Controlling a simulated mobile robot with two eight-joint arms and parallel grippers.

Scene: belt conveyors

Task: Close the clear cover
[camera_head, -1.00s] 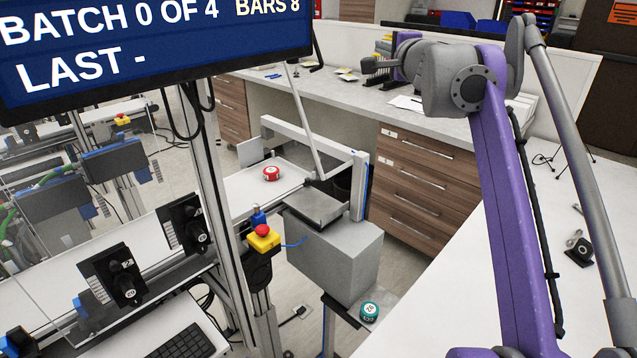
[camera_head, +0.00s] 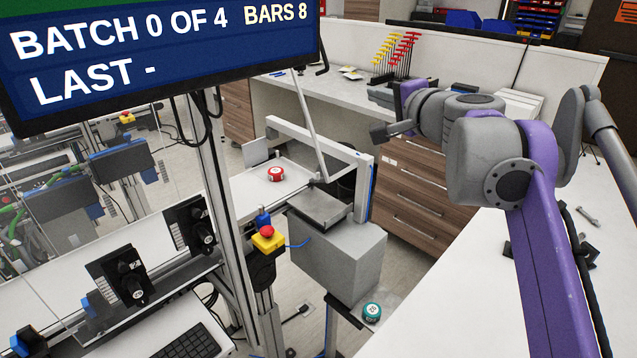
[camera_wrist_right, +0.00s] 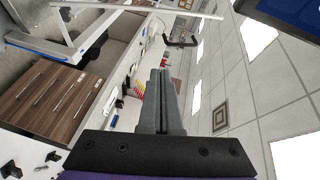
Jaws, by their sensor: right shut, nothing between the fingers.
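A grey metal frame (camera_head: 318,140) stands over a small machine with a white bed. A thin pale bar (camera_head: 308,125) slants up from it and may be the edge of the raised clear cover; its see-through panel is hard to make out. The frame also shows at the upper left of the right wrist view (camera_wrist_right: 62,50). My right gripper (camera_head: 379,133) is shut and empty, to the right of the frame's right post and apart from the bar in the picture. Its closed fingers (camera_wrist_right: 163,78) point forward in the right wrist view. My left gripper is not in view.
A red round object (camera_head: 276,174) lies on the bed. A yellow box with a red button (camera_head: 268,239) stands by the grey box (camera_head: 338,258). A teal round object (camera_head: 372,311) is lower right. A monitor (camera_head: 160,55) hangs at upper left; a drawer cabinet (camera_head: 415,200) stands behind.

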